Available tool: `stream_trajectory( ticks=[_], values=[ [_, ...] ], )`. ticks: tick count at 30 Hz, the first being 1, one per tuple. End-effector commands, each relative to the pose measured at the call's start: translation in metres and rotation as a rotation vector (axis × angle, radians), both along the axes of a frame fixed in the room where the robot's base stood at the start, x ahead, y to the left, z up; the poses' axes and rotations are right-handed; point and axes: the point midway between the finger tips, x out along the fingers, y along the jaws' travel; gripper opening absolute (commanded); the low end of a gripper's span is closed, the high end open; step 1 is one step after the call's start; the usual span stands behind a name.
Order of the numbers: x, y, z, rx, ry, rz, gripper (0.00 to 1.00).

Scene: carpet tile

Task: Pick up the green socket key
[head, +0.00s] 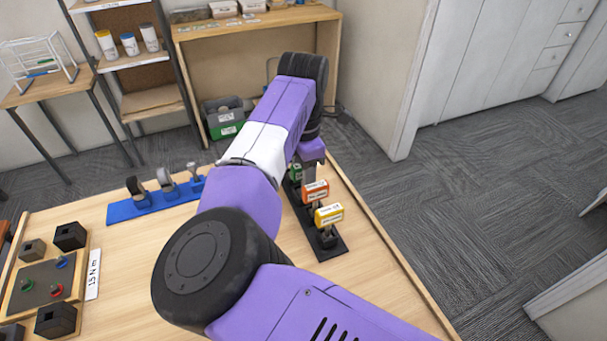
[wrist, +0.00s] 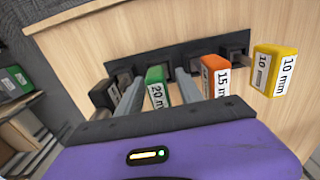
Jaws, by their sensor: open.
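The green socket key (wrist: 156,90) has a green block handle with a white label reading 20 m, the rest cut off. It stands in a black rack (wrist: 180,60). In the wrist view my gripper (wrist: 158,82) is open, with one finger on each side of the green handle; I cannot tell whether either finger touches it. In the head view the green key (head: 296,172) is mostly hidden behind my arm and gripper (head: 309,177) at the far end of the rack.
An orange key (head: 316,192) marked 15 and a yellow key (head: 329,214) marked 10 mm stand in the same rack. A dark key (wrist: 105,94) is left of the green one. A blue tool rack (head: 152,206) and a socket board (head: 45,284) share the wooden table.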

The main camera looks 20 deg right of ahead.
Motion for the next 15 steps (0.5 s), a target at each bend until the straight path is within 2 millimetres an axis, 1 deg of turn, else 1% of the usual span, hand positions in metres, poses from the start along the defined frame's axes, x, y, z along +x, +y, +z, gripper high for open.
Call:
stream_trajectory(
  ticks=[2, 3, 5, 6, 8, 9, 15],
  values=[
    [0.0001, 0.0, 0.0, 0.0, 0.0, 0.0, 0.44],
    [0.0001, 0.0, 0.0001, 0.0, 0.0, 0.0, 0.4],
    [0.0, 0.0, 0.0002, 0.0, 0.0, 0.0, 0.28],
    [0.0, 0.0, 0.0002, 0.0, 0.0, 0.0, 0.2],
    [0.0, 0.0, 0.0003, 0.0, 0.0, 0.0, 0.08],
    [0.0, 0.0, 0.0004, 0.0, 0.0, 0.0, 0.0],
    [0.0, 0.0001, 0.0006, 0.0, 0.0, 0.0, 0.0]
  ],
)
